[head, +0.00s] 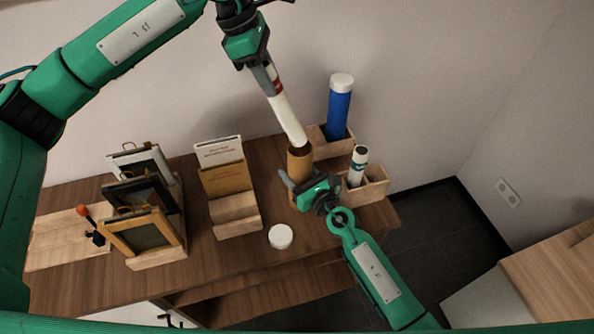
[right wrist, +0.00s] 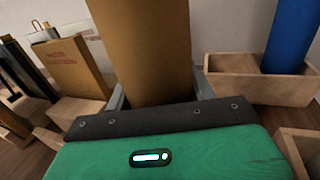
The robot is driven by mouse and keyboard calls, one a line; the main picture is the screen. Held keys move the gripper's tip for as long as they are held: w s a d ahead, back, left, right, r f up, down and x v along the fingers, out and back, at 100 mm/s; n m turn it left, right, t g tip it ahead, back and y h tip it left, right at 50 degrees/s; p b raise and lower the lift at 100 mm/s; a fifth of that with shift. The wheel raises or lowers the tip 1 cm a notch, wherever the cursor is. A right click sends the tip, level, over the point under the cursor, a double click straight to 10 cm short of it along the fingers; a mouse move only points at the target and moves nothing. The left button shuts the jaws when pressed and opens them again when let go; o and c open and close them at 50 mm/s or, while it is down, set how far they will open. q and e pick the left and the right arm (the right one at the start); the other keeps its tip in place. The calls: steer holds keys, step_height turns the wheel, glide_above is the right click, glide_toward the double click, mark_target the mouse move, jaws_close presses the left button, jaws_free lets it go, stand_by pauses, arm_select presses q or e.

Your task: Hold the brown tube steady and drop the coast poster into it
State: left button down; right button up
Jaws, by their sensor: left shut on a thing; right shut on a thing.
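The brown tube (head: 299,165) stands upright on the table with its open mouth up. My right gripper (head: 292,187) is shut around its lower part; the tube also fills the middle of the right wrist view (right wrist: 145,45), between the fingers of that gripper (right wrist: 160,92). My left gripper (head: 268,76) is shut on the upper end of a white rolled poster (head: 288,118) with a red band. The poster slants down to the right. Its lower end is at the tube's mouth; I cannot tell whether it is inside the rim. No coast picture or label is readable on it.
A blue tube with a white cap (head: 339,108) stands in a wooden holder behind. A white roll with a dark end (head: 358,165) stands in the holder at right. A white cap (head: 280,236) lies in front. Picture frames (head: 141,236) and a booklet rack (head: 237,217) are at left.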

arm_select(q)
steer(key=shift+f, duration=1.85)
steer(key=c, duration=1.4)
jaws_free()
steer(key=shift+f, duration=0.2)
steer(key=o, duration=0.5)
steer(key=shift+r, duration=0.1)
steer(key=v, duration=1.2)
